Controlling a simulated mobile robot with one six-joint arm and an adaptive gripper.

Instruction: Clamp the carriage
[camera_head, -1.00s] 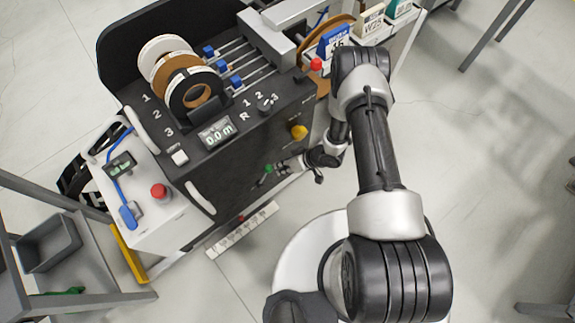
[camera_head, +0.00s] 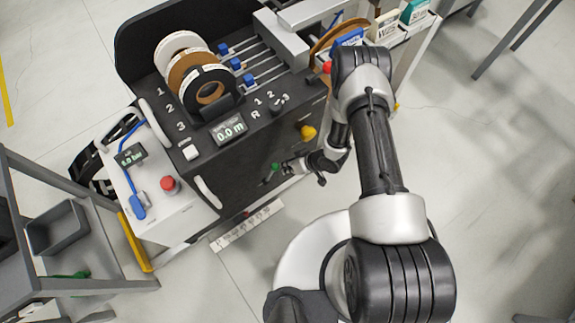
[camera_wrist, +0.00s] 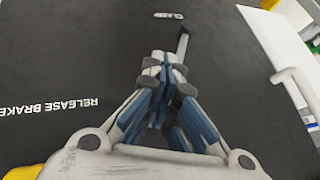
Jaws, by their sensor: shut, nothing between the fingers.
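The carriage clamp's metal lever (camera_wrist: 183,42) shows in the wrist view beside a white label (camera_wrist: 168,16) on the machine's black front panel. The label is upside down and seems to read CLAMP. My gripper (camera_wrist: 160,62) is shut with nothing between its fingers, just below the lever in that view. The fingers hide what lies behind them, and I cannot tell whether they touch the lever. In the head view, my gripper (camera_head: 288,169) is at the black front, just right of a small green knob (camera_head: 275,167). I cannot tell whether this knob belongs to the lever.
A RELEASE BRAKE label (camera_wrist: 50,106) is on the same panel. A yellow knob (camera_head: 308,132) sits above my gripper in the head view. The machine top carries tape rolls (camera_head: 205,92) and a display (camera_head: 228,130). A grey shelf stands at left; floor at right is open.

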